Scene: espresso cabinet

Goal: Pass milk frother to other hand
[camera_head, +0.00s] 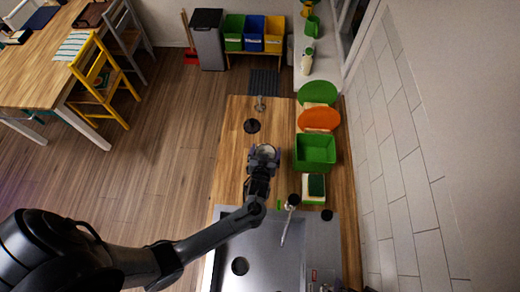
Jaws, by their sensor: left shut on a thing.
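My left gripper (264,154) is over the wooden counter (234,150), between the sink and a small dark round object (252,126). It is shut on a small pale, greyish round thing (267,150), which I take to be the milk frother. The fingers and wrist cover much of it, so its full shape and any gap to the counter cannot be told. My left arm reaches in from the lower left across the sink. My right gripper does not show.
A green tub (315,150), an orange disc (318,119) and a green disc (317,92) stand along the counter's right side by the tiled wall. The sink (262,255) with its faucet (287,217) lies nearer. A metallic item (260,103) stands at the far end.

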